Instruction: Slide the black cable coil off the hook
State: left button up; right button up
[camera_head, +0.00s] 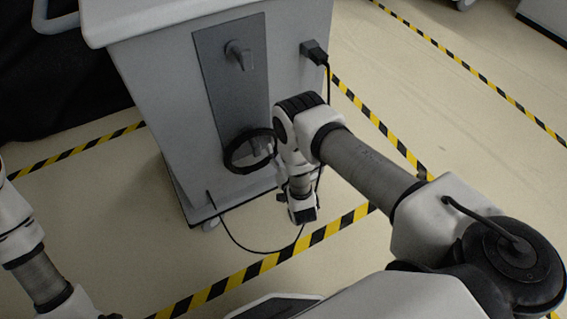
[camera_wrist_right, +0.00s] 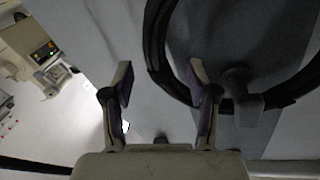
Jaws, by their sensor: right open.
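The black cable coil (camera_head: 236,153) hangs around the lower hook (camera_head: 254,147) on the grey panel of a cart. In the right wrist view, the coil (camera_wrist_right: 157,45) fills the upper right, with the hook (camera_wrist_right: 240,95) inside its loop. My right gripper (camera_wrist_right: 160,82) is open. Its right finger overlaps the coil's lower left rim, and its left finger stands outside the loop. I cannot tell whether either finger touches the coil. In the head view my right arm hides the coil's right edge, and the right fingertips are not clear. My left gripper is out of view.
An empty upper hook (camera_head: 238,54) sits above on the same panel (camera_head: 212,70). A black plug (camera_head: 314,52) on the cart's (camera_head: 150,90) right side feeds a cable that hangs in a loop near the floor. Striped tape (camera_head: 262,268) marks the open floor.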

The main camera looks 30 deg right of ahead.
jog(key=w, duration=0.3)
jog(key=shift+w+d, duration=0.3)
jog(key=shift+c, duration=0.4)
grip_shut()
jog(key=c, duration=0.9)
grip_release()
grip_shut()
jog(key=shift+r+p, duration=0.35)
jog(key=shift+r, duration=0.3)
jog(key=s+p, duration=0.4)
jog(key=s, duration=0.6)
jog(key=shift+d+p, duration=0.15)
jog(key=shift+p, duration=0.25)
